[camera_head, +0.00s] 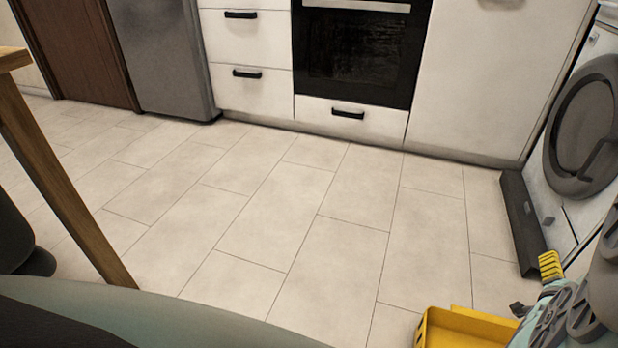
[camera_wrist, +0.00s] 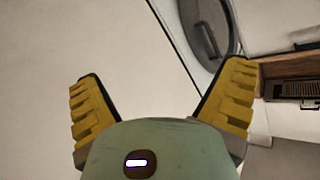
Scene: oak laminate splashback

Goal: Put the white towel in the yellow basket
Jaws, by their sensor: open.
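No white towel shows in either view. A yellow open-topped box, which looks like the yellow basket (camera_head: 462,326), is at the bottom right of the head view, cut off by the lower edge. What it rests on is hard to tell. My gripper (camera_wrist: 162,75) is open, with its yellow ribbed fingers wide apart and nothing between them in the wrist view. In the head view my gripper (camera_head: 537,287) is at the lower right, beside the basket's right end and partly hidden by my arm.
A washing machine (camera_head: 590,135) stands at the right, with a dark strip (camera_head: 521,222) along its foot. White cabinets and an oven (camera_head: 360,50) line the back, beside a grey fridge (camera_head: 163,60). A wooden table leg (camera_head: 65,185) is at left. The tiled floor (camera_head: 290,210) between is clear.

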